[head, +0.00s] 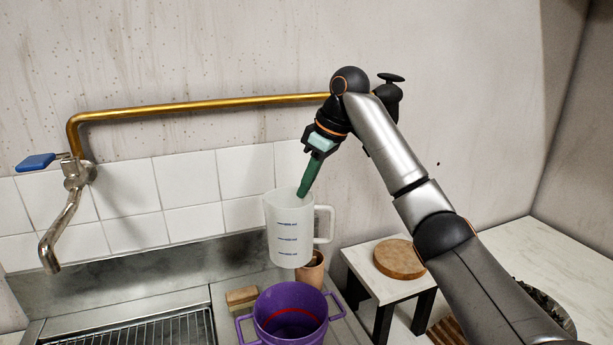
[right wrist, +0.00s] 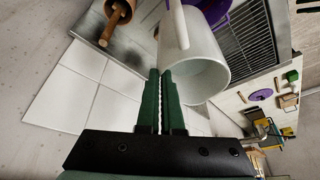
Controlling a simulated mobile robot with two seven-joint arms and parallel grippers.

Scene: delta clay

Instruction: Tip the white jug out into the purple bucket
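The white jug (head: 289,235), with blue markings and a handle on its right, hangs nearly upright above and slightly behind the purple bucket (head: 264,322). The bucket stands upright on the counter by the sink, with a red line inside. My right gripper (head: 305,188) reaches down to the jug's rim, its green fingers shut on the wall near the handle. In the right wrist view, the fingers (right wrist: 160,78) are close together at the rim of the jug (right wrist: 205,50), and the visible inside looks white and empty. Part of the bucket shows behind it (right wrist: 214,8). My left gripper is out of view.
A terracotta pot (head: 312,269) stands just behind the bucket, and a wooden block (head: 241,297) lies left of it. A drying rack (head: 140,332) is at left, below a tap (head: 62,225). A small table holds a round board (head: 398,259) at right.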

